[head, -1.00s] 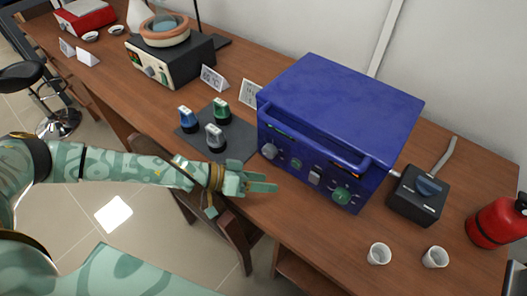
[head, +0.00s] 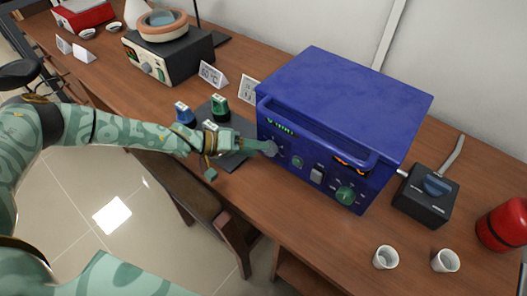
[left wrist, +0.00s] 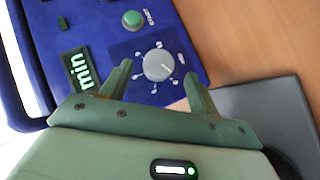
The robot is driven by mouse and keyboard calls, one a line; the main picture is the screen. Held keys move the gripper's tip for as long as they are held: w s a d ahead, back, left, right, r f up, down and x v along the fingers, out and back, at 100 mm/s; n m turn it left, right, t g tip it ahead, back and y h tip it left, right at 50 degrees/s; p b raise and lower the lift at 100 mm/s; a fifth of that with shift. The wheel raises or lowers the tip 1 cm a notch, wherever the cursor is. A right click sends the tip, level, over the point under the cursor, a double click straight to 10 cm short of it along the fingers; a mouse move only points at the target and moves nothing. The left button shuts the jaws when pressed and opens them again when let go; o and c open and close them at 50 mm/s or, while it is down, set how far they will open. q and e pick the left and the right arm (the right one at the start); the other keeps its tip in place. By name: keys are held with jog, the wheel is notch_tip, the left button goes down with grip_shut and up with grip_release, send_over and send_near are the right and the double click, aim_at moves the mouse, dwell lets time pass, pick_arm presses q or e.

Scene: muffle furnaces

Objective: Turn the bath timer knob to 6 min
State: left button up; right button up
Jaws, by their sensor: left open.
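The grey timer knob (head: 269,149) is at the left end of the blue box's (head: 340,95) front panel. In the left wrist view the knob (left wrist: 157,65) sits on a dial with marks around it, too small to read surely. A green lit display reading "min" (left wrist: 82,71) is beside it. My left gripper (head: 262,147) is at the knob in the head view. In the left wrist view its open fingers (left wrist: 157,73) stand on either side of the knob; I cannot tell whether they touch it. My right gripper is not in view.
The panel also has a green button (head: 297,162), a grey switch (head: 316,176) and a green knob (head: 345,195). Bottles stand on a dark mat (head: 233,160) left of the box.

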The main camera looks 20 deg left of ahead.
pick_arm(q)
jog(key=shift+b+x, duration=0.35)
jog(key=shift+x, duration=1.3)
